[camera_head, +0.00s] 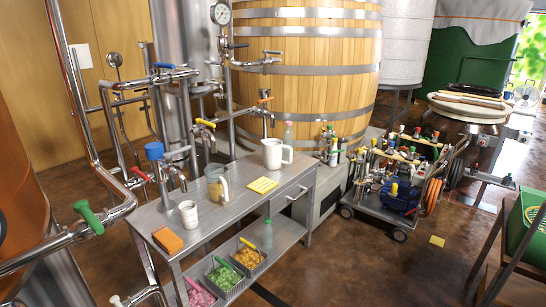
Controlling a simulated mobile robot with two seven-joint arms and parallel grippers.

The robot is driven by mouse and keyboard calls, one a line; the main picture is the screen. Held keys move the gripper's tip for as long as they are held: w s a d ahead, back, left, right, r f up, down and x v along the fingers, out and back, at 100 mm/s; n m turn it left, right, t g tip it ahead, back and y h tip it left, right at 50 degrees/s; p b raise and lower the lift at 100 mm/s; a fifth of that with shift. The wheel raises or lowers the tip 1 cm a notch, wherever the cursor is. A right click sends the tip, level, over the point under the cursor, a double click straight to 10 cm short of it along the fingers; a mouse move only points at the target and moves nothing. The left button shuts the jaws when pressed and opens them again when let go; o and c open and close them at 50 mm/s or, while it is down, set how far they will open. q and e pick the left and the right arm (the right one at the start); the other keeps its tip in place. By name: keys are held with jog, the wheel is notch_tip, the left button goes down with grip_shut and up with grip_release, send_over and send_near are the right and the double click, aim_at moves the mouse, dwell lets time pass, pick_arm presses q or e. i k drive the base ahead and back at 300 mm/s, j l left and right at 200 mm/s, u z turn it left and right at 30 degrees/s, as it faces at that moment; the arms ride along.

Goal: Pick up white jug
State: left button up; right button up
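The white jug (272,154) stands upright on the metal table (219,219), towards its back right end. Its handle points to the right. A smaller white cup (189,214) stands at the table's front left, and a glass jug with a pale handle (215,183) stands between the two. Neither of my grippers shows in the head view.
A yellow note pad (262,185) lies in front of the jug. A clear bottle (288,135) stands behind it. Pipes and taps (204,123) rise along the table's back edge. A loaded cart (382,222) stands right of the table.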

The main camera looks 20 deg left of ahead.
aim_at(272, 148)
jog(key=u, duration=1.15)
jog(key=k+l+u, duration=0.1)
jog(key=k+u, duration=0.15)
jog(key=u, duration=0.2)
jog(key=k+u, duration=0.25)
jog(key=u, duration=0.2)
jog(key=k+u, duration=0.2)
jog(key=u, duration=0.25)
jog(key=k+j+u, duration=0.15)
jog(key=k+j, duration=0.2)
jog(key=k, duration=0.15)
jog(key=k+j+u, duration=0.15)
jog(key=k+j, duration=0.2)
jog(key=i+l+z, duration=0.1)
jog(key=z, duration=0.3)
jog(key=i+z, duration=0.55)
jog(key=z, duration=0.25)
jog(key=i+l+z, duration=0.2)
jog(key=i+z, duration=0.3)
jog(key=i, duration=0.15)
jog(key=i+z, duration=0.45)
jog(key=i, duration=0.2)
jog(key=i+l+u, duration=0.2)
jog(key=i, duration=0.3)
jog(key=i+u, duration=0.2)
jog(key=i, duration=0.3)
jog(key=i+l+u, duration=0.15)
jog(key=i+l, duration=0.15)
jog(key=i, duration=0.15)
